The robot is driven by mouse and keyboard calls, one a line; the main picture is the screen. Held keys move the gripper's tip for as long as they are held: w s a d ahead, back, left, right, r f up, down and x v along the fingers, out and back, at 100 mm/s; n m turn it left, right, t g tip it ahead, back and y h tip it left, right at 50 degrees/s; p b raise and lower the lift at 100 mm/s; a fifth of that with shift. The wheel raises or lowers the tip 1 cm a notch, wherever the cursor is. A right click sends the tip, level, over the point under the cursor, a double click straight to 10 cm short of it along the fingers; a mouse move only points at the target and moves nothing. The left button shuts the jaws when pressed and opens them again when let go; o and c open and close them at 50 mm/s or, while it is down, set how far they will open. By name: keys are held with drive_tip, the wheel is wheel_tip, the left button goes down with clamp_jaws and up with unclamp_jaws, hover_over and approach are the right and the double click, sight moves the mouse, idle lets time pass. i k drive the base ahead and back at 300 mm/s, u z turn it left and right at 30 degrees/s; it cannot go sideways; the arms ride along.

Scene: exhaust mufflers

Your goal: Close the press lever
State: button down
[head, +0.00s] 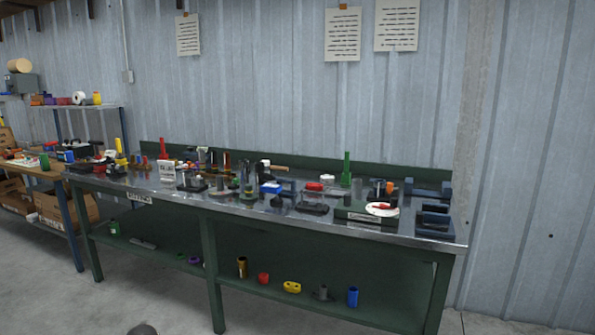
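Several small bench devices stand on the metal-topped workbench (440,238), too small to make out in detail. An upright green handle-like part (346,168) stands at the back right, an upright red one (163,149) at the back left, and a yellow one (119,150) at the left end. I cannot tell which of these, if any, is the press lever. My gripper is not in view, and nothing is seen touching the devices.
The bench's lower shelf (210,250) holds several small coloured parts. A second table with boxes (65,208) and a rack (90,107) stand at the left. Dark blue brackets (434,221) sit at the bench's right end. Grey floor (60,300) is open in front.

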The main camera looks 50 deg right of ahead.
sight(260, 174)
drive_tip(key=z, duration=0.3)
drive_tip(key=i, duration=1)
drive_tip(key=z, duration=0.05)
